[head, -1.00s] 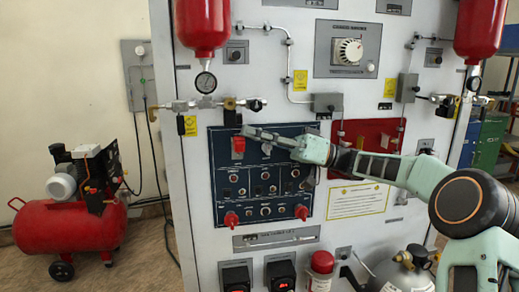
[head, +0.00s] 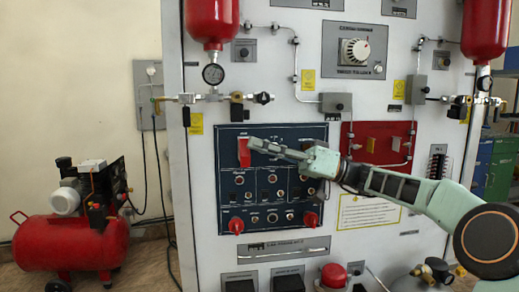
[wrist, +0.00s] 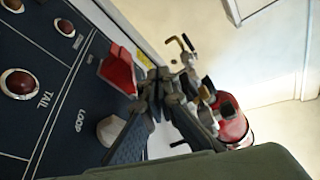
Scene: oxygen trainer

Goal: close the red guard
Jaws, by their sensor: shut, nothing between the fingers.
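The red guard (head: 244,153) is at the upper left of the dark blue switch panel (head: 232,188). It shows as a tall red piece in the head view. In the wrist view the guard (wrist: 118,70) is a red wedge that looks raised from the panel; its exact angle is unclear. My gripper (head: 252,144) is shut and empty, its tips just right of the guard's upper part. In the wrist view the fingertips (wrist: 160,77) are close to the guard's right side; I cannot tell whether they touch.
A pale knob (wrist: 111,130) is by the LOOP label, close to my fingers. Two red knobs (head: 237,225) (head: 310,219) stick out at the panel's bottom. A gauge and valves (head: 237,100) project above the panel. A red compressor (head: 70,240) stands at left.

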